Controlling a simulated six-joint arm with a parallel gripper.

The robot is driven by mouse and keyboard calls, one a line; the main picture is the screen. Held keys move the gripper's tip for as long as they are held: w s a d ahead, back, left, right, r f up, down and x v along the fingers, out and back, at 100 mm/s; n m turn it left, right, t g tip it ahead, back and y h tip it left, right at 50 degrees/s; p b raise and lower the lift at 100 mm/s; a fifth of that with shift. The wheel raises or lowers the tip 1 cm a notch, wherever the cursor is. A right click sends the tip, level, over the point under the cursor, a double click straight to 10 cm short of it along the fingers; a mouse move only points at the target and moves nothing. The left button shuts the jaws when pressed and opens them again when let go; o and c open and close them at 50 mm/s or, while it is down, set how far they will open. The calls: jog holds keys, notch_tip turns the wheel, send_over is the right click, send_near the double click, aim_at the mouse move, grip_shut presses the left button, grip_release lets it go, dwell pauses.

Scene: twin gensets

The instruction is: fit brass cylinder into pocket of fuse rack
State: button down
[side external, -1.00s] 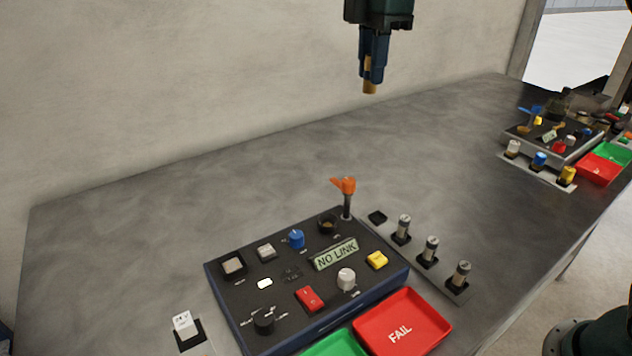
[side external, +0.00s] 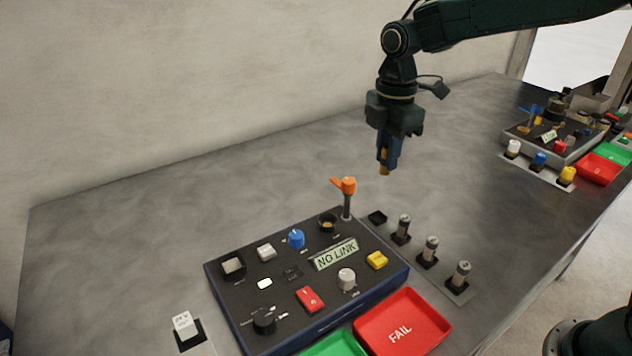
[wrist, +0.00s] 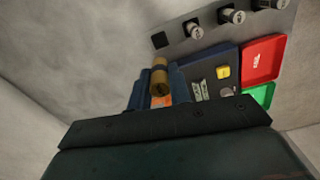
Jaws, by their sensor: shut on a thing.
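My gripper (side external: 387,158) is shut on the brass cylinder (side external: 384,169), whose lower end sticks out below the fingers. It hangs roughly upright in the air above the bench, above the far end of the fuse rack (side external: 415,242). The rack is a grey strip with one empty dark square pocket (side external: 377,217) at its far end and three silver-capped fuses in line. In the wrist view the brass cylinder (wrist: 160,78) sits between the blue fingers, with the empty pocket (wrist: 160,40) just above it in the picture. The cylinder and the rack are apart.
A dark panel box (side external: 290,290) with knobs and a "NO LINK" display stands left of the rack. Its orange-topped lever (side external: 345,190) rises near the pocket. A red FAIL tray (side external: 403,322) and green tray (side external: 335,344) lie in front. The bench behind is clear.

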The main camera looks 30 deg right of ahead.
aim_at(384, 172)
notch_tip(384, 172, down, 6)
jog(key=shift+f, duration=0.1)
jog(key=shift+f, duration=0.15)
jog(key=shift+f, duration=1.8)
jog(key=shift+f, duration=1.05)
dwell(1.6)
jog(key=c, duration=0.8)
grip_release()
jog(key=shift+r, duration=0.2)
jog(key=shift+r, duration=3.35)
